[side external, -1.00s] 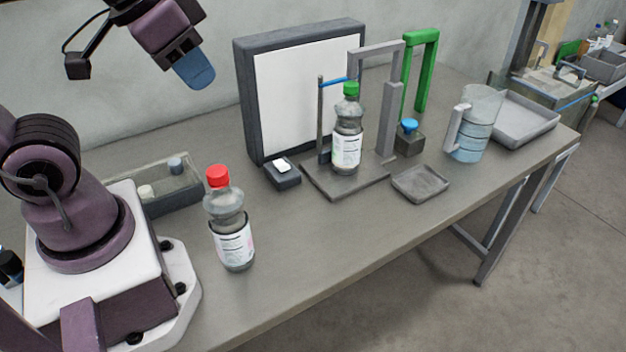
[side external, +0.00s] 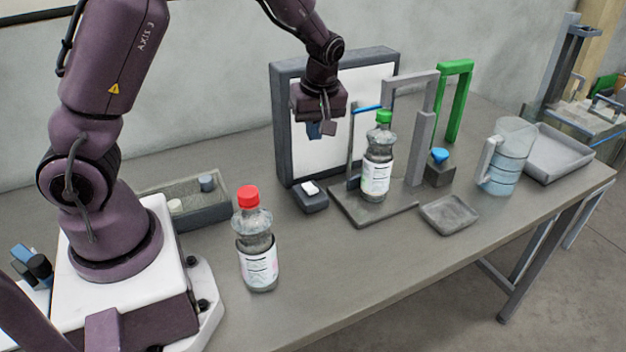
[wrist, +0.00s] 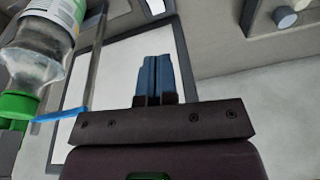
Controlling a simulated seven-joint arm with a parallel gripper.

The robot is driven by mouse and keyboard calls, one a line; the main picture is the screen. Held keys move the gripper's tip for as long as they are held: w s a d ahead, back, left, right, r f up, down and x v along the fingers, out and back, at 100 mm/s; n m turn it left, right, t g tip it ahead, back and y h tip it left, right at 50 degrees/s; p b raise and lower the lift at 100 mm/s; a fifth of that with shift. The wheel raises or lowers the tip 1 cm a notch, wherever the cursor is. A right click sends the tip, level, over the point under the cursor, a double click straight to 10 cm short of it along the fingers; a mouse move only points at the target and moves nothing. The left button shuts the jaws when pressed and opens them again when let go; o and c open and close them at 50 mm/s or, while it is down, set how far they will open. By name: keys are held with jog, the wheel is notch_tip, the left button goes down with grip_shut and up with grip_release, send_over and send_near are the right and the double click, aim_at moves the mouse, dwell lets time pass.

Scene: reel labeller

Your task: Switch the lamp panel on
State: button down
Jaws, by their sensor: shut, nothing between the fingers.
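The lamp panel (side external: 345,155) stands upright at the back of the bench, a plain white face in a dark grey frame. I cannot tell whether it is lit. My gripper (side external: 321,131) is in front of the panel, well above the switch box, pointing down. Its blue fingers (wrist: 155,80) are together and empty in the wrist view, where the panel face (wrist: 110,85) lies behind them. A white piece at that view's top edge (wrist: 156,6) may be the rocker.
A green-capped bottle (side external: 377,168) stands on a fixture plate (side external: 372,212) close right of the switch. A red-capped bottle (side external: 256,250) stands in front left, a grey bin (side external: 205,215) behind it. A shallow tray (side external: 448,214) and a jug (side external: 507,160) are to the right.

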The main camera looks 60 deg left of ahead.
jog(key=n, duration=0.1)
send_near(312, 189)
jog(key=shift+n, duration=0.3)
jog(key=f, duration=0.2)
jog(key=a+f, duration=0.1)
jog(key=f, duration=0.1)
jog(key=a+f, duration=0.1)
jog(key=shift+s+f, duration=0.1)
jog(key=shift+f, duration=0.3)
jog(key=shift+d+f, duration=0.2)
jog(key=shift+f, duration=0.5)
